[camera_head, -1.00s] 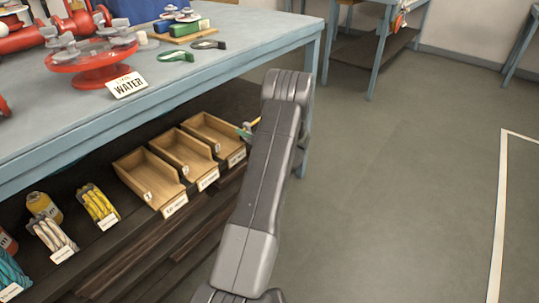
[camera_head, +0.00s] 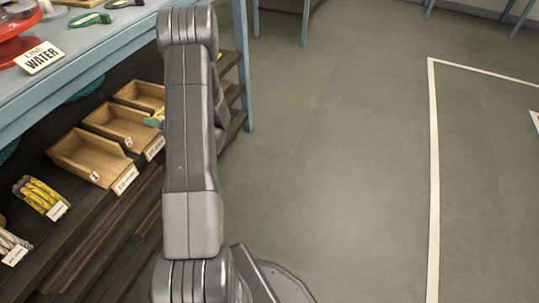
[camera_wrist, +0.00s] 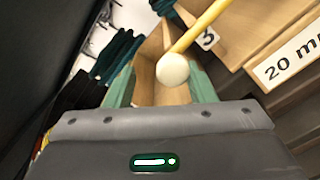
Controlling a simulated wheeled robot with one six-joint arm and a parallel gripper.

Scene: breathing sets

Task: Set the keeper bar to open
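I cannot make out a keeper bar or a breathing set in either view. My gripper (camera_wrist: 162,90) shows at the bottom of the wrist view, with two green fingers apart. A yellow rod with a cream ball end (camera_wrist: 172,70) runs from the top of that view down to the gap between them. The ball lies across the gap, and no finger visibly closes on it. I cannot tell what bears the rod. In the head view a green fingertip (camera_head: 152,122) shows beside my arm, near the wooden bins; the arm hides the rest.
Wooden bins (camera_head: 92,155) with number tags stand on a dark shelf under the blue bench (camera_head: 100,65). A "WATER" sign (camera_head: 40,58) stands on the bench. The grey floor (camera_head: 340,170) to the right is clear, with a white line.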

